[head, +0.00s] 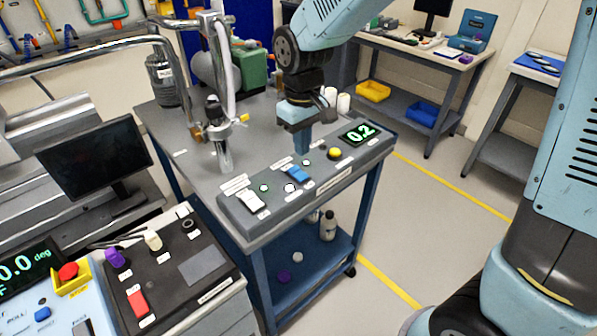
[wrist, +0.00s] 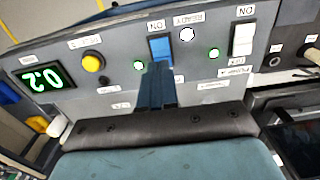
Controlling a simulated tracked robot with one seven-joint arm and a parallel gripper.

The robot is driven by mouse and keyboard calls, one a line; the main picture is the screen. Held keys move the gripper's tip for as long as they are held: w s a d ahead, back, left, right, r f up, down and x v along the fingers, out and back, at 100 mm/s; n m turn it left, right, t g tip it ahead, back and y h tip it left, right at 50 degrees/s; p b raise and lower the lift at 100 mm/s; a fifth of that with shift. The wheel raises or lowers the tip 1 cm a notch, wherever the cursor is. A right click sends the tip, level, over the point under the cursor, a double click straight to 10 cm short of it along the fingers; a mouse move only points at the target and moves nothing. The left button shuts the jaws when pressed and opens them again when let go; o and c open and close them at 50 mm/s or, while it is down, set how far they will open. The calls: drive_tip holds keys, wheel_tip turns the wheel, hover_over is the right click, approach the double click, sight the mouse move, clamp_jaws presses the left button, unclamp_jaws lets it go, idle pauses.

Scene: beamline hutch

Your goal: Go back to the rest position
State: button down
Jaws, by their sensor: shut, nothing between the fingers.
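My gripper (head: 301,143) is shut and empty, pointing down over the sloped grey control panel (head: 325,178). In the wrist view its closed fingers (wrist: 157,82) reach to the lower edge of the blue rocker switch (wrist: 160,48); I cannot tell whether they touch it. In the head view the blue switch (head: 297,174) is just below the fingertips. The rest position itself is not marked in view.
Metal pipework (head: 222,90) stands left of my arm. A second console (head: 170,265) and a monitor (head: 93,158) are at left. Floor at right is clear.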

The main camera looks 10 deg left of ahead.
idle(0.3)
drive_tip(key=d+r+m+t, duration=0.1)
drive_tip(key=d+r+m, duration=0.1)
drive_tip(key=d+r, duration=0.45)
drive_tip(key=d+r+m+t, duration=0.1)
drive_tip(key=d+r+m, duration=0.25)
drive_tip(key=d, duration=0.65)
drive_tip(key=s+d+r+m+t, duration=0.1)
drive_tip(key=s+d+r+m, duration=0.1)
drive_tip(key=s+d, duration=0.3)
drive_tip(key=s+d+r+m+t, duration=0.2)
drive_tip(key=s+d+r, duration=0.2)
drive_tip(key=d, duration=0.5)
drive_tip(key=shift+s+d+t, duration=0.15)
drive_tip(key=shift+s+t, duration=0.15)
drive_tip(key=shift+s, duration=0.55)
drive_tip(key=shift+m, duration=0.25)
